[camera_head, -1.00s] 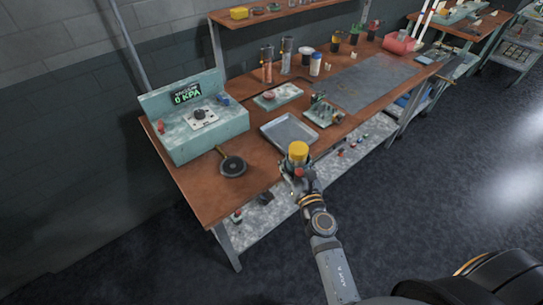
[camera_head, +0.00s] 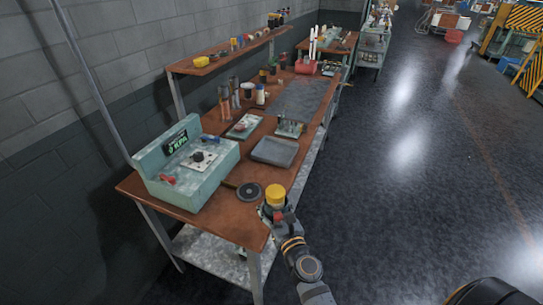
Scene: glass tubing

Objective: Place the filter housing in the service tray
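The filter housing, with a bright yellow top (camera_head: 275,193), is held by my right gripper (camera_head: 273,212) near the front edge of the workbench. The gripper's fingers around its lower part are small and partly hidden. A shallow grey metal tray (camera_head: 274,151), which looks like the service tray, lies on the bench behind the housing. It looks empty. The housing appears in front of the tray and apart from it. My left gripper is not in view.
A round black disc (camera_head: 249,191) lies just left of the housing. A pale green pressure unit (camera_head: 195,170) stands at the bench's left end. A small rack of parts (camera_head: 290,127) stands behind the tray. A grey mat (camera_head: 300,98) covers the bench further back.

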